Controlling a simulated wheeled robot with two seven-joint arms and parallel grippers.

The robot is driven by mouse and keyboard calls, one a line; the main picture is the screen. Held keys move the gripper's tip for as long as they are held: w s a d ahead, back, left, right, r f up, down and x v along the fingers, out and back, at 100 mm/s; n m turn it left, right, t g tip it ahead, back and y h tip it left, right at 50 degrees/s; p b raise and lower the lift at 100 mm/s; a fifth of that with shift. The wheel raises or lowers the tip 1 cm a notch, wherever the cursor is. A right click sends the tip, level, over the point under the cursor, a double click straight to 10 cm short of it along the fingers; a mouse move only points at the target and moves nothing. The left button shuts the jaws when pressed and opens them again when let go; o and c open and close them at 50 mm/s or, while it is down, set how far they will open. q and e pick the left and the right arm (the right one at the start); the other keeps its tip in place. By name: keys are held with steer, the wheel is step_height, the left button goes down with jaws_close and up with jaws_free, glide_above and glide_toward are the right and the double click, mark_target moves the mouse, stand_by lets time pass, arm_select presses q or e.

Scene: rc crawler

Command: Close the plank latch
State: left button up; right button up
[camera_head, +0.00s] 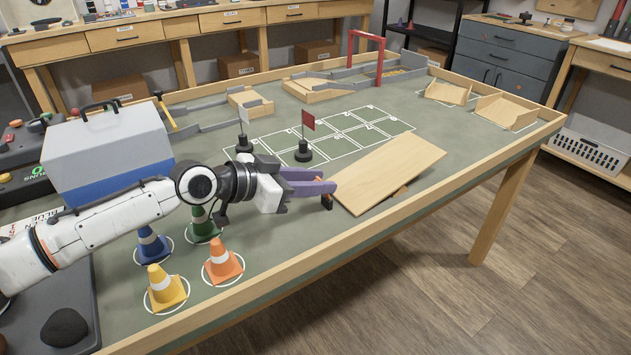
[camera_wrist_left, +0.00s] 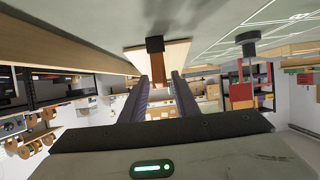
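The pale wooden plank (camera_head: 390,172) lies tilted on the table's right half. A small dark block (camera_head: 327,202) sits at its near-left corner, probably part of the latch. In the left wrist view, a black block (camera_wrist_left: 155,44) with a reddish-brown strip (camera_wrist_left: 157,70) shows against the pale plank (camera_wrist_left: 177,53). My left gripper (camera_head: 328,187) is level with the plank's left end, next to the dark block. Its purple fingers (camera_wrist_left: 159,82) are apart, and the brown strip shows between them with gaps on both sides. I cannot tell whether they touch it. My right gripper is not in view.
Blue, green, orange (camera_head: 222,262) and yellow (camera_head: 167,288) cones stand near my left arm. A red flag (camera_head: 308,121) and a white flag (camera_head: 243,115) on black bases stand behind the gripper. A blue-grey toolbox (camera_head: 110,150) is at left. A raised wooden rim (camera_head: 400,226) edges the table.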

arm_select(q)
jaws_close()
steer(key=shift+r+p, duration=0.2)
steer(key=shift+p, duration=0.35)
steer(key=d+g+y+p, duration=0.1)
steer(key=p, duration=0.3)
steer(key=w+r+g+y+p, duration=0.1)
steer(key=y+p, duration=0.1)
steer(key=p, duration=0.2)
steer(key=shift+d, duration=0.35)
steer(key=shift+w+d+g+y+p, duration=0.2)
steer(key=shift+g+y+p, duration=0.1)
steer(key=shift+p, duration=0.25)
steer(key=shift+w+d+f+g+y+p, duration=0.2)
steer(key=shift+g+y+p, duration=0.1)
steer(key=shift+y+p, duration=0.15)
steer(key=shift+w+d+f+g+y+p, duration=0.15)
steer(key=shift+d+g+y+p, duration=0.05)
steer(key=shift+g+y+p, duration=0.3)
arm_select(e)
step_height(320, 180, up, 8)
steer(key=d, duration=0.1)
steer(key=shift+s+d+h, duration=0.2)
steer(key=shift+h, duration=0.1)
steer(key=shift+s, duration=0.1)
